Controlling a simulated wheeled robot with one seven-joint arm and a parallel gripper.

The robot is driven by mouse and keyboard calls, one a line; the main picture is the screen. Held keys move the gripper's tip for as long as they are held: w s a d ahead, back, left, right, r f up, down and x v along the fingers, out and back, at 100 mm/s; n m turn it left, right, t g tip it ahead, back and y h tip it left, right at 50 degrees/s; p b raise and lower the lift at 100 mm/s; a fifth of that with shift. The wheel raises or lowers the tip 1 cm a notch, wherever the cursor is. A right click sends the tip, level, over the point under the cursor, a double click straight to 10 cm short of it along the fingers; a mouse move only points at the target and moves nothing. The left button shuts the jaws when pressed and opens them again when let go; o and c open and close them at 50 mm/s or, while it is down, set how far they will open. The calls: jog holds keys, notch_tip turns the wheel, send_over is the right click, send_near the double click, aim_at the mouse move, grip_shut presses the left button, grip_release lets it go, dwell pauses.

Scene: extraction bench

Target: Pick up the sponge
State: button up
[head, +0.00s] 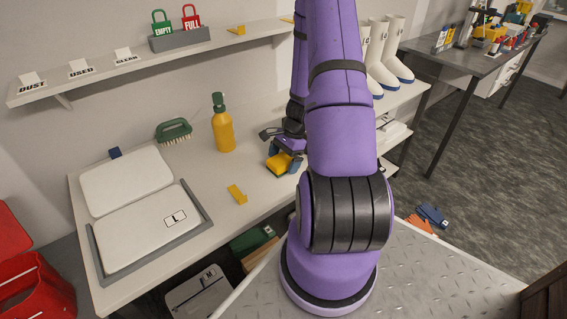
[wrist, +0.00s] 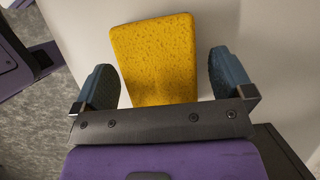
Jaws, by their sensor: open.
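A yellow sponge (head: 280,163) lies on the light bench top (head: 215,205), near its front edge. In the wrist view the sponge (wrist: 155,58) sits between my two fingers, with a gap showing on each side. My gripper (head: 284,158) is open around the sponge, low over the bench. In the wrist view the gripper (wrist: 163,82) shows both blue-grey finger pads apart, left and right of the sponge. Part of the sponge is hidden by my gripper in the head view.
A yellow spray bottle (head: 223,128) with a green top stands left of my gripper. White boots (head: 385,60) stand behind my arm. A shelf (head: 130,75) runs above the bench.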

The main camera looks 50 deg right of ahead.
jog(key=shift+f, duration=0.25)
dwell(0.6)
jog(key=c, duration=1.1)
jog(key=shift+r, duration=0.1)
